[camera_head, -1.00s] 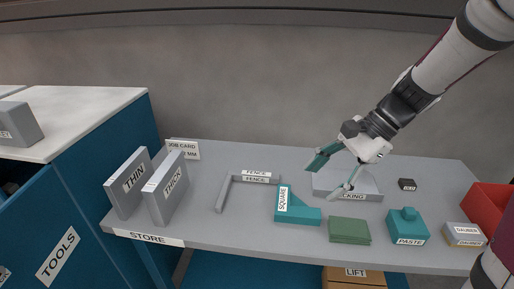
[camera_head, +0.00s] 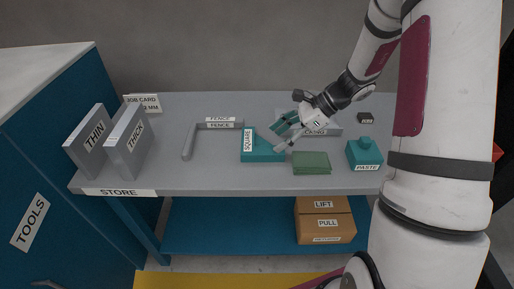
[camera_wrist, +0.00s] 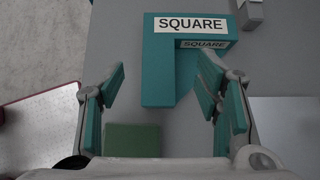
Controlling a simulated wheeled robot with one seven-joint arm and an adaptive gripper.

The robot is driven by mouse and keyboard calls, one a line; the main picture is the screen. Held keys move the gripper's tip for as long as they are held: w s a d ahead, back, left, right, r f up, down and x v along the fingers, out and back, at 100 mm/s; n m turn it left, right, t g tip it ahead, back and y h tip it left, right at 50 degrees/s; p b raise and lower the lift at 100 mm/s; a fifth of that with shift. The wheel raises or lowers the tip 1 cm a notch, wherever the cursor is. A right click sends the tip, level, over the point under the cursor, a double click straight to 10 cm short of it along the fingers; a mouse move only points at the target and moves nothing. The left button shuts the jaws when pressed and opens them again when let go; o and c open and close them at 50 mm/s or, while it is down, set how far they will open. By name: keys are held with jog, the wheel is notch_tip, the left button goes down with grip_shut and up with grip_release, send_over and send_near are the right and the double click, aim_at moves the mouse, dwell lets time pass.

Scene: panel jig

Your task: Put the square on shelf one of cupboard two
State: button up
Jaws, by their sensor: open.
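The square (camera_head: 262,153) is a teal L-shaped block with a white label, lying on the grey bench top. In the wrist view the square (camera_wrist: 160,75) lies ahead of my gripper (camera_wrist: 160,80), its long arm showing between the two fingers. My gripper (camera_head: 283,136) is open and empty, above and beside the right end of the square in the head view. I cannot tell how high it is over the bench. The blue cabinet marked TOOLS (camera_head: 32,222) stands at the left. No shelf marked one or cupboard marked two is readable.
A green block (camera_head: 312,163) lies right of the square and a teal PASTE pot (camera_head: 364,153) beyond it. The grey fence (camera_head: 188,143) is left of the square. THIN (camera_head: 86,140) and THICK (camera_head: 128,142) panels stand at the left end. Boxes (camera_head: 325,228) sit below.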

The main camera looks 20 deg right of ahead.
aim_at(263, 150)
jog(key=shift+x, duration=3.05)
jog(key=shift+s+d, duration=0.1)
grip_shut()
